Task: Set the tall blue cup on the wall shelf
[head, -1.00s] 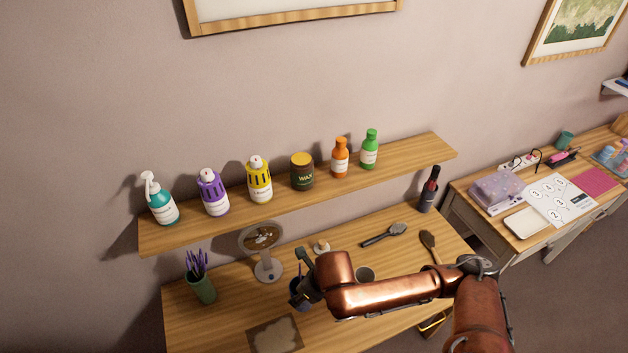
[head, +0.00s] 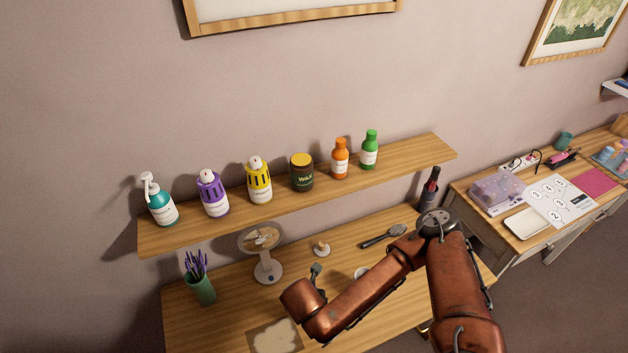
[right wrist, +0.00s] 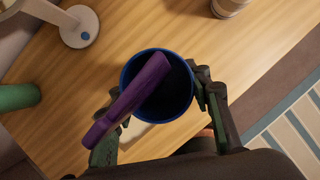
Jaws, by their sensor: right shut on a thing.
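The tall blue cup (right wrist: 159,56) is seen from above in the right wrist view, with a purple object (right wrist: 130,100) standing in it and sticking out over the rim. My right gripper (right wrist: 160,98) has a finger on each side of the cup and is shut on it. In the head view a dark part of this gripper (head: 316,271) shows above the desk, while my arm hides the cup. I cannot tell how high it is held. The wall shelf (head: 425,147) is above the desk. My left gripper is in neither current view.
On the shelf stand a teal pump bottle (head: 161,207), purple (head: 213,194) and yellow (head: 259,181) bottles, a wax jar (head: 302,173), and orange (head: 340,159) and green (head: 370,151) bottles. Its right end is free. A round mirror (head: 260,240) stands on the desk (head: 215,325).

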